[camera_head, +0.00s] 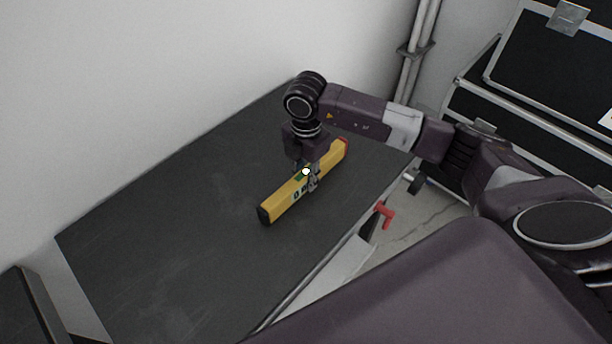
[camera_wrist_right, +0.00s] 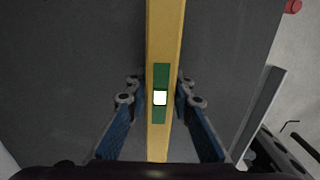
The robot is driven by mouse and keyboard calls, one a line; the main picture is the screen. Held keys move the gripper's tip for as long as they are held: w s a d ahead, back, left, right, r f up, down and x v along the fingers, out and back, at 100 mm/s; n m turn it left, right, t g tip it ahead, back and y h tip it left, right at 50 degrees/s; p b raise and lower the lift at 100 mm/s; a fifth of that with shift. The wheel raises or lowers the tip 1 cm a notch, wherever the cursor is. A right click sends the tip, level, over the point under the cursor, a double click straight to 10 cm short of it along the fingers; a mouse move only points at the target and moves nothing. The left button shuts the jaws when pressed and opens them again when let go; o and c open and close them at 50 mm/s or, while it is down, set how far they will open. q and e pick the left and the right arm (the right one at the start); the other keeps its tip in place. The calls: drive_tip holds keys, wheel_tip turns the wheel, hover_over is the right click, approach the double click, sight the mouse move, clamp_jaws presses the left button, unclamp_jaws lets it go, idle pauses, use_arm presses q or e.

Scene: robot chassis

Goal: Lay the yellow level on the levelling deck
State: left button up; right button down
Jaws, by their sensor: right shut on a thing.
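The yellow level (camera_head: 282,203) is a long bar with a dark end cap at the near left and a red end at the far right. My right gripper (camera_head: 307,179) comes down over its middle and is shut on it. In the right wrist view the level (camera_wrist_right: 165,35) runs between the two fingers (camera_wrist_right: 160,98), with a green patch and a bright window on its top. The dark grey deck (camera_head: 165,215) lies under the level; I cannot tell whether the level touches it. My left gripper is not in view.
A red clamp handle (camera_head: 384,214) stands at the deck's right edge. Black cases with metal edges (camera_head: 560,62) stand at the upper right. Pipes (camera_head: 418,40) run up the wall behind. The deck's left and near parts are clear.

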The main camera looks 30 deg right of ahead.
sight(306, 172)
drive_tip(key=shift+f, duration=0.15)
drive_tip(key=c, duration=1.7)
unclamp_jaws()
drive_tip(key=shift+o, duration=0.5)
wheel_tip(306, 172, up, 12)
drive_tip(key=shift+r, duration=0.1)
